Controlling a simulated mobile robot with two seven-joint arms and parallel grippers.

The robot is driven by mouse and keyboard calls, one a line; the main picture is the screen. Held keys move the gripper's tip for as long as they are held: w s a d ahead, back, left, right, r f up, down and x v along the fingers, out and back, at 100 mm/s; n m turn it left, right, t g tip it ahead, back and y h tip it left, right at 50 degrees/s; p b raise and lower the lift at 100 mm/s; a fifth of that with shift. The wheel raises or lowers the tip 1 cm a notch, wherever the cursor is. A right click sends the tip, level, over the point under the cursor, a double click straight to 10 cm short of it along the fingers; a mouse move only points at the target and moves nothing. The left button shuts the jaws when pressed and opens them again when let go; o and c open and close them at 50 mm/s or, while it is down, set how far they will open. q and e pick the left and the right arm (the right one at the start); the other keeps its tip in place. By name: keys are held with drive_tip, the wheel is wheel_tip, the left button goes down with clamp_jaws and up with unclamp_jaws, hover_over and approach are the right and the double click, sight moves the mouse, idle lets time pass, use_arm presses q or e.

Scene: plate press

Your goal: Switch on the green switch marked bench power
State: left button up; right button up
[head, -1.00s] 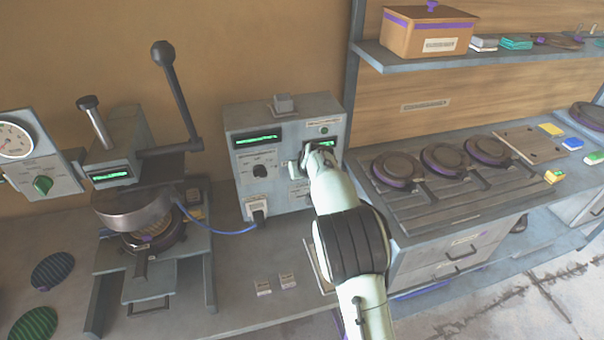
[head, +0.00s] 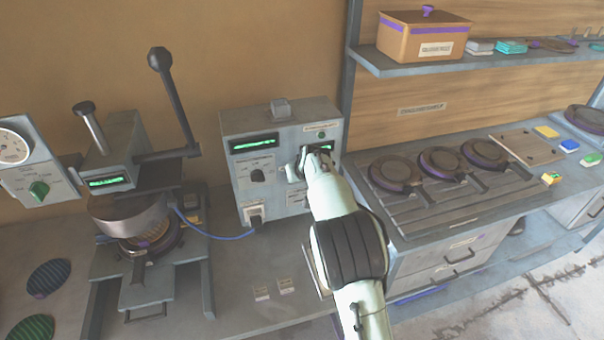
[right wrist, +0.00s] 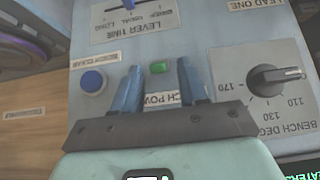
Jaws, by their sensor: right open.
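The bench power label (right wrist: 160,98) is upside down there and partly hidden by the gripper. My right gripper (right wrist: 160,64) is open and empty, in front of the box's face; contact with the switch cannot be told. In the head view my right gripper (head: 306,160) and arm cover the switch. Whether the switch is on cannot be told. My left gripper is out of view.
Close to the fingers are a blue button (right wrist: 92,81) and a black dial (right wrist: 272,80). Left of the box stands a lever press (head: 140,215) with a blue cable. Right are several round pans (head: 440,162) on a counter.

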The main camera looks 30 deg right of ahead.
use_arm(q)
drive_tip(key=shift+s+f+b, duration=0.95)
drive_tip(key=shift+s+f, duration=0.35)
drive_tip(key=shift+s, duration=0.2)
use_arm(e)
drive_tip(key=v, duration=1.3)
